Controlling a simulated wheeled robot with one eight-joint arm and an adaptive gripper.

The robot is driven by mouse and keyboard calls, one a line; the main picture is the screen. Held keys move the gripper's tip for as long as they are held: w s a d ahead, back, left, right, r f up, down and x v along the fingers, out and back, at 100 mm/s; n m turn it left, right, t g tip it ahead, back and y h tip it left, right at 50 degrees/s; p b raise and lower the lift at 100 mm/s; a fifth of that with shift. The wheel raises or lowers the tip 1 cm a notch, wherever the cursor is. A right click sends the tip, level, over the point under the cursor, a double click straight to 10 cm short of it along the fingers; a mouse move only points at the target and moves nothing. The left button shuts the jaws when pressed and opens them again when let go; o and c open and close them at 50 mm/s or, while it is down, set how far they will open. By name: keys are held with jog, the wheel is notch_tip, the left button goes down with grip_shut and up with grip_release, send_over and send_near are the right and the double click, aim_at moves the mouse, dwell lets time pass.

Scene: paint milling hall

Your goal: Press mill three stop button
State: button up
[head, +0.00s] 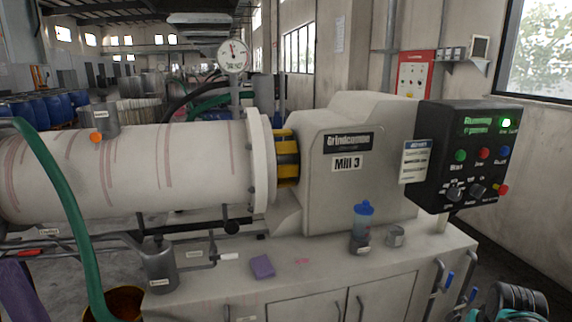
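Mill 3 (372,150) stands at the right of the head view, with a "Mill 3" label on its light grey housing. A black control panel (437,133) is mounted at its right end. The panel carries a green button (460,155), a red button (483,153) and a blue button (502,152) in a row. The small captions under them are hard to read; the red one is probably the stop button. Below are two dark knobs (455,194) and a red button on yellow (501,188). A green display seems to read "Running", and a green lamp (507,122) glows. My gripper is not in view.
A green hose (68,200) crosses the left.

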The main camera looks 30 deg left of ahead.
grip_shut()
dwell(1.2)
